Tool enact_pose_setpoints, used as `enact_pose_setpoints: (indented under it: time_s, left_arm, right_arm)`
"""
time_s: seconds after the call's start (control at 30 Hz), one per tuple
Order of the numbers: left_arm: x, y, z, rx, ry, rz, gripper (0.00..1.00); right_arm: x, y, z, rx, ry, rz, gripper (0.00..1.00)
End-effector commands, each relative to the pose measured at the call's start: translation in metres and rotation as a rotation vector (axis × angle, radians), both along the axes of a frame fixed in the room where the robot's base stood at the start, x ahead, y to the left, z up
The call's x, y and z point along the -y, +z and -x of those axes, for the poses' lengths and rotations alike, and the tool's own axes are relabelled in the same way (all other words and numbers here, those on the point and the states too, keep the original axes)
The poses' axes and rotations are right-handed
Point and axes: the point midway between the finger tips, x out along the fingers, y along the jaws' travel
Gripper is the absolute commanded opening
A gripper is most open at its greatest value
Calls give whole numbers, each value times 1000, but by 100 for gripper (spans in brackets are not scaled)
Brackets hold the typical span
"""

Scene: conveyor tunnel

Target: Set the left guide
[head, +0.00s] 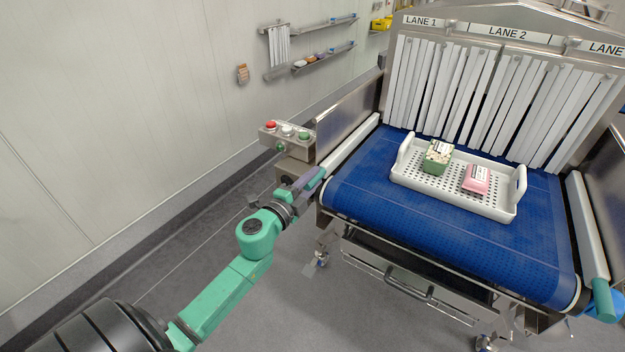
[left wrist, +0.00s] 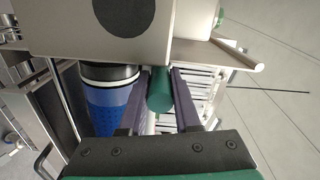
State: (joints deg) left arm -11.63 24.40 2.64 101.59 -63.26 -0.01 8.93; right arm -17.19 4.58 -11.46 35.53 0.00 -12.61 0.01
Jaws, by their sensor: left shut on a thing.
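The left guide (head: 350,144) is a white rail along the left edge of the blue conveyor belt (head: 365,190). Its near end carries a green handle (head: 317,181). My left gripper (head: 306,182) is at this near end, with its fingers around the handle. In the left wrist view the green handle (left wrist: 159,92) sits between the two dark fingers (left wrist: 163,108), and the gripper is shut on it. The fingers partly hide the handle in the head view. My right gripper is not in view.
A white perforated tray (head: 405,180) with a green patterned box (head: 437,158) and a pink box (head: 476,179) stands on the belt. White strip curtains (head: 480,85) hang behind it. A button box (head: 287,136) is left of the belt. The right guide (head: 587,225) lies opposite.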

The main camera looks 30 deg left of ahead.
Motion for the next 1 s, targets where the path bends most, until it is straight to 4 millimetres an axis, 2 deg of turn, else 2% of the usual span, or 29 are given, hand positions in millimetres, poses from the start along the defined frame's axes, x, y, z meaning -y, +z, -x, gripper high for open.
enact_pose_setpoints:
  time_s: [0.83, 1.0]
  left_arm:
    - [0, -1, 0, -1, 0, 0, 0]
    - [17, 0, 1, -1, -1, 4, 0]
  right_arm:
    - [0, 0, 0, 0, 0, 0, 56]
    - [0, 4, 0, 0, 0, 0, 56]
